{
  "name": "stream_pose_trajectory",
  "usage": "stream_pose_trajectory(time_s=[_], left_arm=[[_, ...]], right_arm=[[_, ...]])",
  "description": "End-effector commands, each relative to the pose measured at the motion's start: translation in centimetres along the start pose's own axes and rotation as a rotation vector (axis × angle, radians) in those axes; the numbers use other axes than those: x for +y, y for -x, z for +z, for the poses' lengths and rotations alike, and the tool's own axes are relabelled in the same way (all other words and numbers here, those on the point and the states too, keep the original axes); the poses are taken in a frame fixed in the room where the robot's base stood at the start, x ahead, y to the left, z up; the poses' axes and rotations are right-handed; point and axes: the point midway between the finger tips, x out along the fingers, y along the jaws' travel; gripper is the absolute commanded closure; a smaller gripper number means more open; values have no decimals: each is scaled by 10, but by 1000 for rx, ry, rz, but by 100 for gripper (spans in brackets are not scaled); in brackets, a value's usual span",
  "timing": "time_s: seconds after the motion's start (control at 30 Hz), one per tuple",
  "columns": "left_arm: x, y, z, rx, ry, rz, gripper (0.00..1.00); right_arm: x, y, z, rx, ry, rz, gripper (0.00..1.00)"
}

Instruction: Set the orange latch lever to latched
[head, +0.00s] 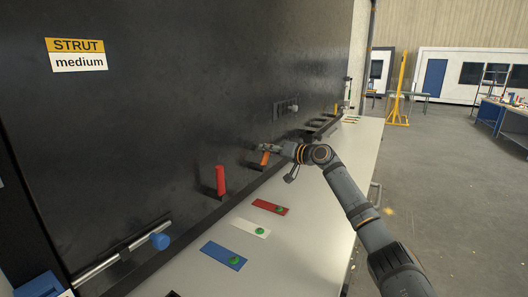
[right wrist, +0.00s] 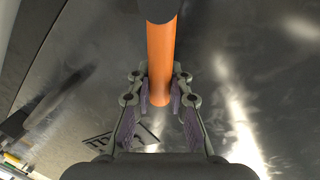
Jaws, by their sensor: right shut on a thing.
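The orange latch lever (head: 265,158) stands at the dark panel's lower edge, partly covered by my right gripper (head: 270,148) in the head view. In the right wrist view the lever is an orange rod (right wrist: 161,52) with a dark part at the top of the picture. It runs down between the two fingers of my right gripper (right wrist: 160,88). The fingers are shut on the rod, one on each side. The lever's base and pivot are hard to make out. My left gripper is in neither view.
A red handle (head: 220,181) and a bolt with a blue knob (head: 159,241) are on the panel (head: 170,110) nearer to me. A grey latch (head: 287,107) is farther along. Red, white and blue plates with green discs lie on the pale ledge (head: 300,225).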

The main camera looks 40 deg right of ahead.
Motion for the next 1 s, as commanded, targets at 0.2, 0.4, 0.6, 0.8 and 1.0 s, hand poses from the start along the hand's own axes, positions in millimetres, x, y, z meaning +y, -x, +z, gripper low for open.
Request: stream_pose_trajectory(time_s=[0.2, 0.4, 0.6, 0.8, 1.0], left_arm=[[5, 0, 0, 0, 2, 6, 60], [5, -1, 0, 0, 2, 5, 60], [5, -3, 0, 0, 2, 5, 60], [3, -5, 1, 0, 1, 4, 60], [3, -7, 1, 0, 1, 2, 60]], right_arm=[[14, -3, -1, -35, -200, -1, 100], [26, -5, 3, -71, -387, -1, 100], [38, -7, 10, -107, -565, -1, 100], [47, -9, 17, -137, -715, -1, 100], [53, -10, 22, -159, -823, -1, 100]])
